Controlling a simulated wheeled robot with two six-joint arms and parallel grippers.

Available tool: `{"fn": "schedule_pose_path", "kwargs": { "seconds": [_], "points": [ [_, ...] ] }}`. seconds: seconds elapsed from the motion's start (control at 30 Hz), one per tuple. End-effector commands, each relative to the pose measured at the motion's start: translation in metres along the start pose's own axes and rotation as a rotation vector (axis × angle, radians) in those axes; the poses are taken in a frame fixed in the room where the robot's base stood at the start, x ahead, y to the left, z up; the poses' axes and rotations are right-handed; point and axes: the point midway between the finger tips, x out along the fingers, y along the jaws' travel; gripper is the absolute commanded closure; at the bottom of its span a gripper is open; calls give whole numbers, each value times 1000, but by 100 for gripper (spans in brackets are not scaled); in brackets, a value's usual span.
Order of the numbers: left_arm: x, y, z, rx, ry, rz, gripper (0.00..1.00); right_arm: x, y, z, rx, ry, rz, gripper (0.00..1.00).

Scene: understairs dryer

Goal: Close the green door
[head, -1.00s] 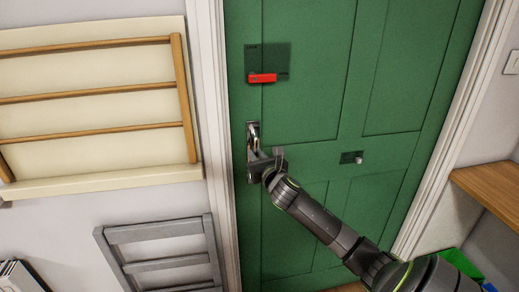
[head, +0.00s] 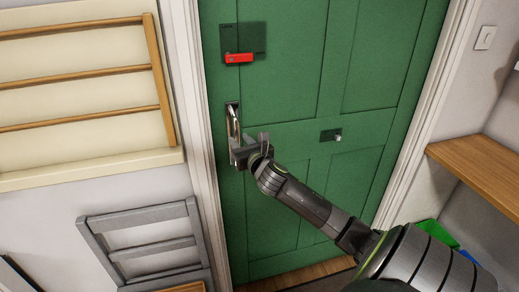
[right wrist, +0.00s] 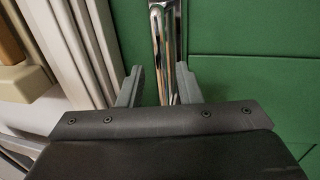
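The green door (head: 290,105) fills the middle of the head view, its panels facing me. Its left edge lies against the white frame; I cannot tell whether it is fully shut. An upright metal pull handle (head: 233,128) sits near that edge. My right gripper (head: 250,148) is at the handle's lower end. In the right wrist view, the handle (right wrist: 163,35) runs down between the two separated fingers of my right gripper (right wrist: 160,86), closer to the right finger. The gripper is open; contact is not clear. My left gripper is not in view.
A red latch (head: 239,58) on a dark plate and a small knob (head: 337,137) are on the door. A wooden drying rack (head: 160,80) and a grey rack (head: 140,217) are left of the frame. A wooden shelf (head: 480,165) is at right.

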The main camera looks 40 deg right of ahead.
Motion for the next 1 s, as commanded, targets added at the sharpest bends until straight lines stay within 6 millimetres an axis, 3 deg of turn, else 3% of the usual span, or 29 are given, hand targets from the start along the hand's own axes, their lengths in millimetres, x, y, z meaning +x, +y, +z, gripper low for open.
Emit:
{"fn": "schedule_pose_path", "kwargs": {
  "seconds": [0.6,0.8,1.0],
  "points": [
    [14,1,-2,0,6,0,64,-122,0,-2,-1,2,2,68],
    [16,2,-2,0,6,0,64,-145,1,-1,0,1,1,68],
    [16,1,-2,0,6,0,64,-153,1,0,2,0,1,68]
  ]
}}
